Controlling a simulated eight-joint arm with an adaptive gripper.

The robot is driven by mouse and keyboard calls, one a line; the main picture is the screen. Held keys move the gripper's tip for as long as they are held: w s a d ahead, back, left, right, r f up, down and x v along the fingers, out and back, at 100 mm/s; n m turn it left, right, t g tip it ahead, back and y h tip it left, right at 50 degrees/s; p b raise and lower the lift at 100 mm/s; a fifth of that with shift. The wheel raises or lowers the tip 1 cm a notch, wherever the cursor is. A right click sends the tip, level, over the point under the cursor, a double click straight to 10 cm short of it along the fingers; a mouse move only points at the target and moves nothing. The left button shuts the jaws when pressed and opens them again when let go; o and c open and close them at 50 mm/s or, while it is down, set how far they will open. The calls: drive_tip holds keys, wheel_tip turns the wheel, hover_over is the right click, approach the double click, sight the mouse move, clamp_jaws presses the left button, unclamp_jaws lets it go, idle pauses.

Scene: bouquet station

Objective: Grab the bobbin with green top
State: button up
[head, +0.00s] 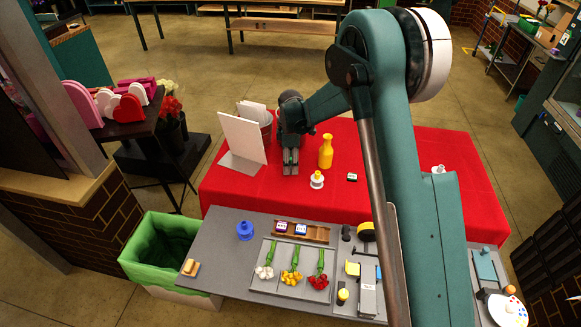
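My gripper (290,168) is over the red-covered table, left of a yellow bottle (326,152). Its two fingers look close together, but the view is too small to tell open from shut. I see nothing clearly held. A white spool-like bobbin (317,181) with a yellowish middle stands upright on the red cloth, to the right of and nearer than the gripper. A blue bobbin-like object (244,231) stands on the grey table. I cannot make out a green top on any bobbin. My arm hides part of both tables.
A white board (242,140) stands left of the gripper. A small dark-and-white block (352,177) lies right of the white bobbin. The grey table (215,235) holds a tray with bunches of flowers, and tools. A green-lined bin (160,240) stands at left.

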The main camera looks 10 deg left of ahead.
drive_tip(key=c, duration=0.4)
drive_tip(key=shift+r, duration=0.15)
drive_tip(key=shift+r+b, duration=0.3)
drive_tip(key=shift+r, duration=4.55)
